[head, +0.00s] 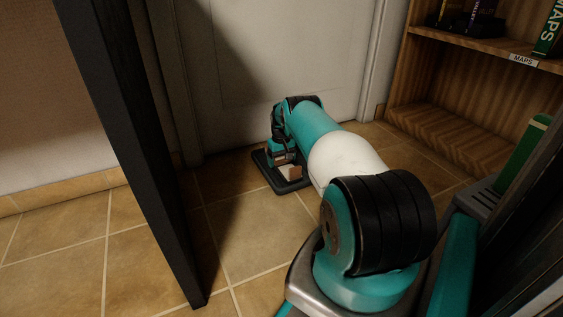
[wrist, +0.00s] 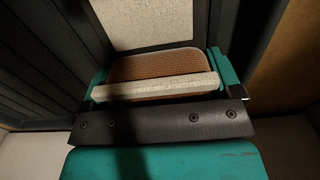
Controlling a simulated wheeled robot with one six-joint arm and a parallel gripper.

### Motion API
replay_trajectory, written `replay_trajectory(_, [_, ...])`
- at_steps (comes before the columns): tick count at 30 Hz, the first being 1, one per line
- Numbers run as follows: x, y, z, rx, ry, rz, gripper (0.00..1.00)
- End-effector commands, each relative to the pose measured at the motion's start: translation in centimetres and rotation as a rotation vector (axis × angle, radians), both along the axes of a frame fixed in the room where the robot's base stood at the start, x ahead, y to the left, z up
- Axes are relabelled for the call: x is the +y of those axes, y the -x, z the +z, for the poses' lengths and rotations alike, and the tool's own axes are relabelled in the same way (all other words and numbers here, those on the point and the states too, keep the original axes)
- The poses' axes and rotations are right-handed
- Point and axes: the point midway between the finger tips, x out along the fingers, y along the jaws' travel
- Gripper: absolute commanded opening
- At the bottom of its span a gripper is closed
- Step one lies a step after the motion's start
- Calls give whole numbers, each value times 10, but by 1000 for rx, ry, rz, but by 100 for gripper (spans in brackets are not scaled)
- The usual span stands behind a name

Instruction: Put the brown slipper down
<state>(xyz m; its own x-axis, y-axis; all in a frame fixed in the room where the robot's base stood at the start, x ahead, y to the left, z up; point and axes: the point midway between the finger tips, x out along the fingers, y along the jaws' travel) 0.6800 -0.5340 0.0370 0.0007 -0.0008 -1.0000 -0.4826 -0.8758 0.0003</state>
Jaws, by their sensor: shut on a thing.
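My gripper (head: 283,156) is low in front of the white door, over a dark tray-like thing on the floor. It is shut on the brown slipper (wrist: 155,65), which shows in the wrist view as a brown woven surface with a cream band across it, between the teal fingers. In the head view only a small pale and brown part of the slipper (head: 289,172) shows below my gripper; the rest is hidden by my arm. I cannot tell whether the slipper touches anything beneath it.
The dark tray-like thing (head: 288,187) has a raised rim and lies on the tiled floor (head: 250,235). A dark upright panel (head: 135,140) stands to the left. A wooden bookshelf (head: 440,135) stands at the right, beside the white door (head: 265,60). Open tiles lie left of the tray.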

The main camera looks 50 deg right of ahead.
Motion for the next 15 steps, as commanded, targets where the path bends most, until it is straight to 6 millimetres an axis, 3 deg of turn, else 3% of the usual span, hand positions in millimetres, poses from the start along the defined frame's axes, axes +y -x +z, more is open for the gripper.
replay_trajectory(4, [0, 0, -3, 1, 0, 0, 55])
replay_trajectory(5, [0, 0, -4, 0, 0, 0, 87])
replay_trajectory(7, [0, 0, -3, 1, 0, 0, 100])
replay_trajectory(15, [0, 0, -1, 1, 0, 0, 100])
